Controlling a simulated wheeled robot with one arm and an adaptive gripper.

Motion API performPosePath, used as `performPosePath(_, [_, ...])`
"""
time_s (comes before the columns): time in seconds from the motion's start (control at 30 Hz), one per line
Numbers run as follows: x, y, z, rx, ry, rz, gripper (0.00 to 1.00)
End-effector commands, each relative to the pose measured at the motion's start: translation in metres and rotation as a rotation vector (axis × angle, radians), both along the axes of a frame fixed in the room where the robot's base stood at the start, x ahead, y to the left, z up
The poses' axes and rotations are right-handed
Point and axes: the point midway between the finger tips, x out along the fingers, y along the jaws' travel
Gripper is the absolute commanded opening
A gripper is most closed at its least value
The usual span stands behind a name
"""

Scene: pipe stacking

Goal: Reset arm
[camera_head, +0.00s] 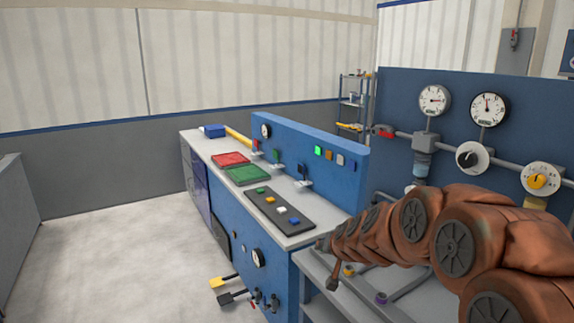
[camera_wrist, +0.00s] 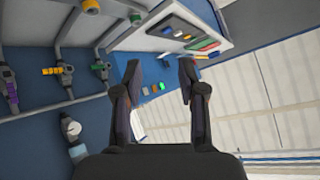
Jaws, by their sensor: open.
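My copper-coloured arm reaches in from the right in the head view, with my gripper (camera_head: 328,262) at its left end, over the front right of the workbench area. In the wrist view my gripper (camera_wrist: 160,82) shows two dark fingers spread apart with nothing between them. The blue panel, the bench and the pale wall show beyond the fingers, tilted in that view. I see no object held.
A bench holds a red tray (camera_head: 230,159), a green tray (camera_head: 248,174) and a dark button board (camera_head: 279,209). A blue panel with gauges (camera_head: 434,100) and pipes stands at right. A grey lower shelf (camera_head: 345,292) lies beneath my arm. Open floor is at left.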

Motion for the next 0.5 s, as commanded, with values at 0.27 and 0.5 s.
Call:
performPosePath(0.27, [-0.114, 0.02, 0.002, -0.015, 0.223, 0.167, 0.41])
performPosePath(0.5, [-0.224, 0.01, -0.008, -0.071, 0.448, 0.25, 0.41])
